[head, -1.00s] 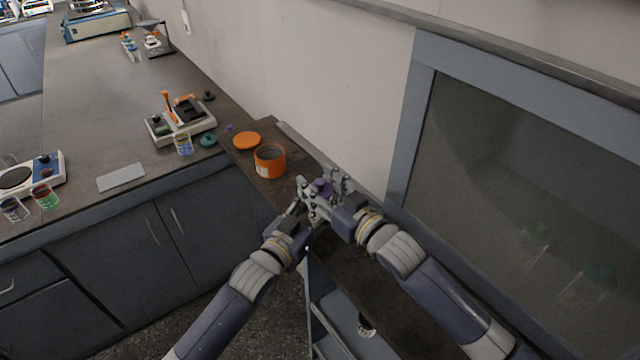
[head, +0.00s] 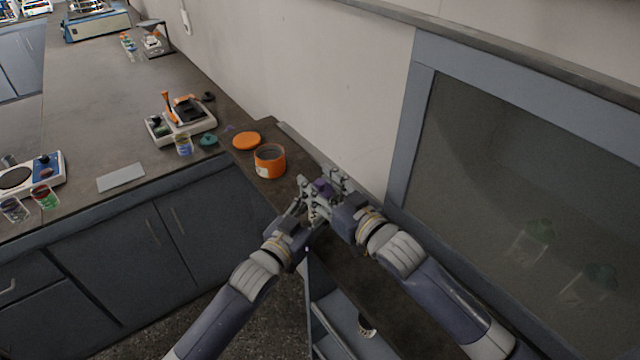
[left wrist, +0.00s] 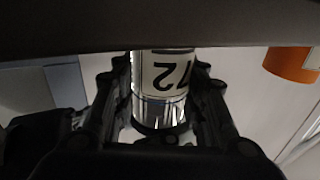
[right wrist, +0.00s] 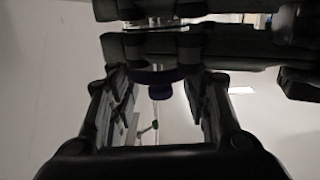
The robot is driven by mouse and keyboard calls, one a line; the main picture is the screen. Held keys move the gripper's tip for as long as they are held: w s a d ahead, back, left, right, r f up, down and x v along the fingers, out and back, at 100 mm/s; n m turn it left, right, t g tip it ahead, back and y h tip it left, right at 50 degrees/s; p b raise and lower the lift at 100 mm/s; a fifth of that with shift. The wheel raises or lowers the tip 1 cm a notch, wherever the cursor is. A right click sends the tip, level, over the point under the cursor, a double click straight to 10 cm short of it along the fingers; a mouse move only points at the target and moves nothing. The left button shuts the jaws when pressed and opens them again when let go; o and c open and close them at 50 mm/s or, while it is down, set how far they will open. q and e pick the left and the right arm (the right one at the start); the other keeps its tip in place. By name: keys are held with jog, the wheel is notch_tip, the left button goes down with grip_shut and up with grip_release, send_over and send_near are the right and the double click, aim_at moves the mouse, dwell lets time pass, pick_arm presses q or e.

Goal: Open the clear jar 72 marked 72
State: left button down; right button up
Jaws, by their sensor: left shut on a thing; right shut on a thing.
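The clear jar marked 72 (left wrist: 163,80) is between the fingers of my left gripper (left wrist: 163,125) in the left wrist view, its label upside down there. In the head view the jar is mostly hidden by my grippers. Its purple lid (head: 322,187) shows between them, and also in the right wrist view (right wrist: 157,78). My left gripper (head: 308,212) is shut on the jar's body. My right gripper (head: 338,192) is shut at the purple lid above it. Whether the lid is still seated on the jar cannot be told.
An open orange tub (head: 269,161) stands on the dark narrow bench just beyond my grippers, with its orange lid (head: 246,141) beside it. A glass-fronted cabinet (head: 405,130) is close on the right. Beakers and instruments stand on the left counter (head: 95,130).

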aim_at(320, 181)
jog(key=shift+r, duration=0.15)
jog(key=shift+r, duration=0.95)
jog(key=shift+r, duration=1.95)
pick_arm(q)
jog(key=c, duration=0.9)
grip_release()
jog(key=shift+s, duration=0.1)
